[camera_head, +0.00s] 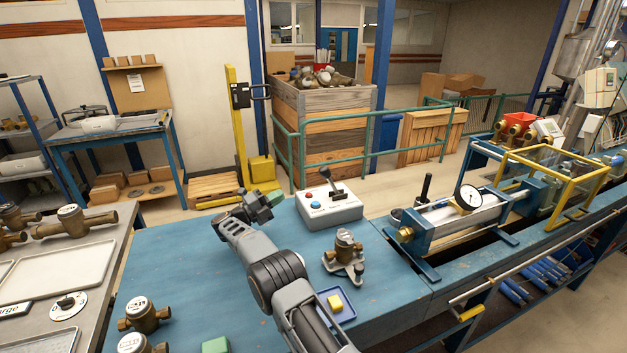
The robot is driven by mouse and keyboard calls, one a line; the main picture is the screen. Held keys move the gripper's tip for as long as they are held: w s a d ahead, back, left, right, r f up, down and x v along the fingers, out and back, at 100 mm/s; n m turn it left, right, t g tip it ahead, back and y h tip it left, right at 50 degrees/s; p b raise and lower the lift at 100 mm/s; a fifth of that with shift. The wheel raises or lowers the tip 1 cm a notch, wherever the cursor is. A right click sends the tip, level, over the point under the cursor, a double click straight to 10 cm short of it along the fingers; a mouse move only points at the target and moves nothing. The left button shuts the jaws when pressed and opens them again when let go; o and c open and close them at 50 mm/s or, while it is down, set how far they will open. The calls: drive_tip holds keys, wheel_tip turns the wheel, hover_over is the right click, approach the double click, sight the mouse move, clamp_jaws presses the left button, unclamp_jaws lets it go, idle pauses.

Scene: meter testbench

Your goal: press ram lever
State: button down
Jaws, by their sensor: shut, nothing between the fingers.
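A light grey control box (333,212) stands on the blue bench near its back edge. A red button and a blue button sit to the left of the lever. My gripper (274,200) is shut and empty, to the left of the box and apart from the lever. A second, upright black handle (425,188) stands beside the ram cylinder (455,222) on the right. The box's lettering is too small to read.
A brass meter (345,250) on a grey bracket stands in front of the box. A blue tray (335,304) with a yellow block lies nearer, beside my arm. Brass meters (142,315) stand at front left. The bench's left middle is clear. A green railing (415,152) runs behind.

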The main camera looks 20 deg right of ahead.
drive_tip(key=shift+s+f, duration=0.1)
idle(0.3)
drive_tip(key=p, duration=0.5)
approach(331, 183)
drive_tip(key=w+d+r, duration=0.1)
drive_tip(key=d+r, duration=0.2)
drive_tip(key=r, duration=0.3)
drive_tip(key=shift+w+r, duration=0.3)
drive_tip(key=shift+w, duration=0.1)
drive_tip(key=shift+d, duration=0.1)
